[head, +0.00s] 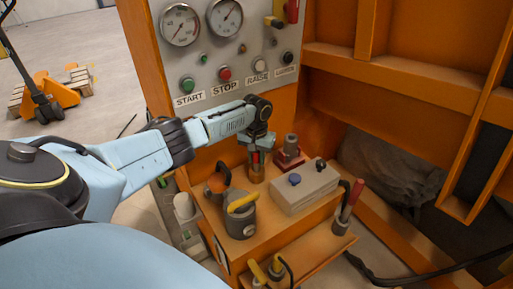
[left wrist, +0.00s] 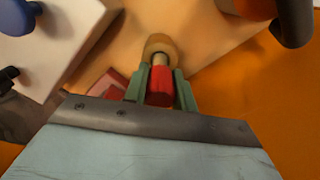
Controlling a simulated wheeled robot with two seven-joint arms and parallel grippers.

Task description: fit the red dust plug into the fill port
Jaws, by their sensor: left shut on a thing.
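The red dust plug (head: 256,157) is held upright between the fingers of my left gripper (head: 258,152). In the left wrist view the red plug (left wrist: 160,86) sits between two green fingers (left wrist: 161,80), its grey tip pointing at a tan ring. That tan, brass-like cylinder (head: 257,175) stands on the orange shelf directly under the plug and looks like the fill port; it also shows in the left wrist view (left wrist: 157,43). The plug's tip is at or just over the port's mouth; I cannot tell whether it is inside. My right gripper is not in view.
A grey box with a blue cap (head: 305,188) and a red-based fitting (head: 289,158) stand right of the port. A grey canister with a yellow handle (head: 241,218) stands in front. A red-handled lever (head: 349,205) is further right. The gauge panel (head: 215,70) rises behind.

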